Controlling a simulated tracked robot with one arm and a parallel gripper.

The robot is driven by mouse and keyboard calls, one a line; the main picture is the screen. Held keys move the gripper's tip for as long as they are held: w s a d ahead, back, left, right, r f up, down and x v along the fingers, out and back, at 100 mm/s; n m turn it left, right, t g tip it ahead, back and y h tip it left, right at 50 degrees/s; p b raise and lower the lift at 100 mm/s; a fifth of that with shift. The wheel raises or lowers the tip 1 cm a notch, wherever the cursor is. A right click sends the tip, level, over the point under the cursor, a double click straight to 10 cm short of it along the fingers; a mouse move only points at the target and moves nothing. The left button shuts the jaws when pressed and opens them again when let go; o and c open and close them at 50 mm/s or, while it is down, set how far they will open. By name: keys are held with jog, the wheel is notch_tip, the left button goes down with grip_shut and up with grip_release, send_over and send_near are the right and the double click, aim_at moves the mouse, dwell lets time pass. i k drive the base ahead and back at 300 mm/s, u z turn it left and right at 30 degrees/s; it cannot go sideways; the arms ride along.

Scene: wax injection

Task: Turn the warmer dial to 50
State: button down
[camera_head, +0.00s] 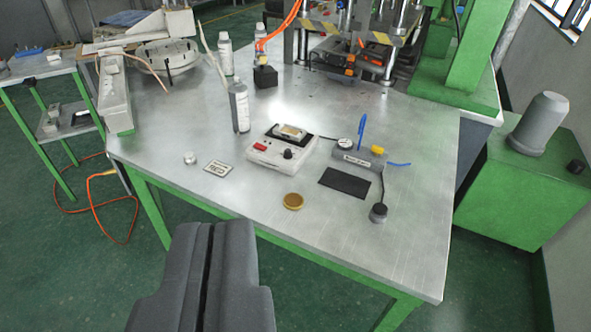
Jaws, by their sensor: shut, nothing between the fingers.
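The warmer (279,152) is a white box with a black top section on the metal table. Its black dial (288,154) is on the front face, right of a red switch (260,147). The dial's markings and setting are too small to read. My gripper (206,228) is shut and empty, with its dark fingers side by side at the bottom of the view. It is in front of the table's near edge, apart from the warmer and lower left of it in the picture.
A grey holder with a blue pen (361,131), a black pad (345,182), a gold disc (293,201) and a black knob-like piece (378,212) lie right of and before the warmer. A grey bottle (239,107) stands behind left.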

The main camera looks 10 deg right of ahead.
aim_at(287, 154)
jog(key=z, duration=0.55)
jog(key=i, duration=1.4)
jog(key=u, duration=0.05)
